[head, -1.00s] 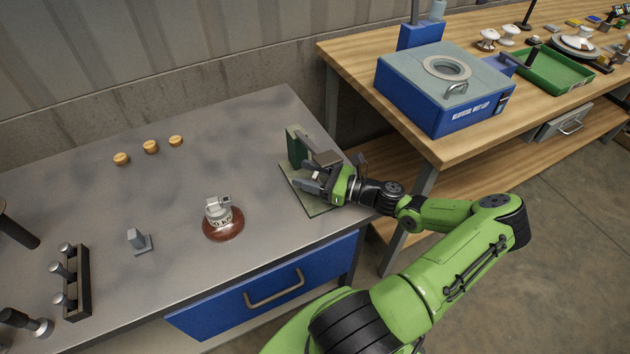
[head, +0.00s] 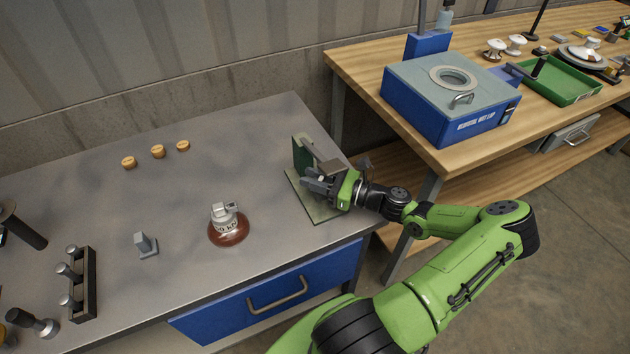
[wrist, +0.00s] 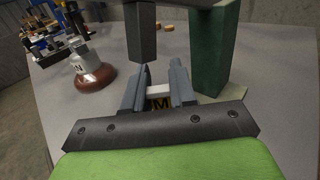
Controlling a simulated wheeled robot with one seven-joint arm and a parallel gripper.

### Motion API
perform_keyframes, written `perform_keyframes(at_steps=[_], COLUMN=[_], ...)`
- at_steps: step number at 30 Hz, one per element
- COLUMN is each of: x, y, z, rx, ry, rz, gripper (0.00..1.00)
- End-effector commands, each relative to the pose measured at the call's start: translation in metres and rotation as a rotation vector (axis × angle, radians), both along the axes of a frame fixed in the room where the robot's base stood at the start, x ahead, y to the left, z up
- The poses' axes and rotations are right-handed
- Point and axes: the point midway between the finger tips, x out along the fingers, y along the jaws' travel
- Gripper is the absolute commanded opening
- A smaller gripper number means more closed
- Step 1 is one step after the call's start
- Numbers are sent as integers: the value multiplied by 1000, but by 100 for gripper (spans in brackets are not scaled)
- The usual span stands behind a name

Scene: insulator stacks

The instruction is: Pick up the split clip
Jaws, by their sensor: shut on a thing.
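My gripper (head: 318,182) is at the green stand (head: 303,153) on the right end of the grey bench. In the wrist view its two fingers (wrist: 158,88) are shut on a small pale piece (wrist: 159,88), which I take for the split clip. A yellow-and-black marking with an "M" shows just below this piece. The stand's green post (wrist: 213,55) rises right beside the fingers, and its dark overhanging part (wrist: 141,35) hangs just above and beyond them. The head view hides the piece behind the fingers.
A brown insulator with a metal cap (head: 228,226) stands left of the gripper. A small grey block (head: 145,244), a rack of dark pins (head: 80,285) and 3 orange discs (head: 157,151) are farther left. A blue box (head: 450,100) stands on the wooden bench.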

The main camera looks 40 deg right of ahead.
Motion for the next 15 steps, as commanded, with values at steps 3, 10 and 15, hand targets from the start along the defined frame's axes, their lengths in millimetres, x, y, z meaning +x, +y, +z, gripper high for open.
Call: perform_keyframes(at_steps=[3, 10, 15], x=[0, -42, -83], y=[0, -22, -42], z=[25, 23, 23], rx=[-3, 0, -1], ry=[0, 1, 2], rz=[0, -6, -7], gripper=[0, 0, 0])
